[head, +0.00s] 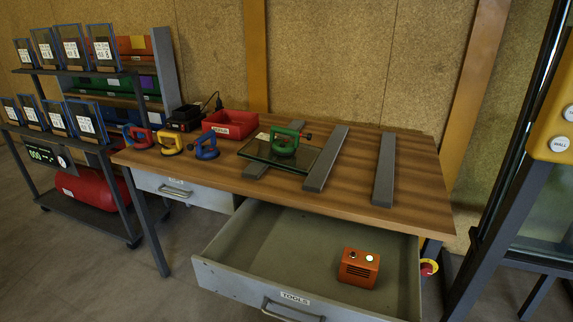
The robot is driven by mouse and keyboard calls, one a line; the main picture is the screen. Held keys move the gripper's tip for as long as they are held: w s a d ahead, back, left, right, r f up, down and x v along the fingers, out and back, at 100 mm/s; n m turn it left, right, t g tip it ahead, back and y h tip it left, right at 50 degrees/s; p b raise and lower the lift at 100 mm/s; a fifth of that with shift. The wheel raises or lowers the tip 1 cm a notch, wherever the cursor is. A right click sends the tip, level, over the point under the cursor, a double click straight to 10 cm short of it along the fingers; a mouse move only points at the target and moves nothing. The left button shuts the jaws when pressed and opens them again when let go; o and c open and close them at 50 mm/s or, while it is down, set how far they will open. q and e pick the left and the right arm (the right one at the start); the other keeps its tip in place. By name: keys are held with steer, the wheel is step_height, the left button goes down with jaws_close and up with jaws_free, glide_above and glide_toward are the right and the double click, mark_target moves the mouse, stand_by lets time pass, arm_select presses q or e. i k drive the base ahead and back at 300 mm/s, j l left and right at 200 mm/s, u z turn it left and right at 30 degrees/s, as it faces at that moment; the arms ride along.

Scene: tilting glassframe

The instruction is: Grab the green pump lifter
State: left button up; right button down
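The green pump lifter (285,141) stands on a dark glass pane (256,150) on the wooden table (345,205). Its handle faces up, and a small dark knob sticks out to its right. Whether its cup grips the glass cannot be told. Neither of my grippers shows in the head view.
Red, yellow and blue lifters (206,148) stand left of the glass. A red bin (230,123) is behind them. Grey bars (325,160) lie across the table. The open tools drawer (245,282) juts out in front, holding an orange box (359,268). A rack stands left.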

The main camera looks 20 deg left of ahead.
mark_target(289, 149)
steer(key=i+j, duration=0.15)
steer(key=j, duration=0.25)
steer(key=i+j, duration=0.15)
steer(key=j, duration=0.25)
steer(key=i+j, duration=0.2)
steer(key=j, duration=0.2)
steer(key=i+j+z, duration=0.1)
steer(key=j, duration=0.3)
steer(key=i+j, duration=0.2)
steer(key=j, duration=0.2)
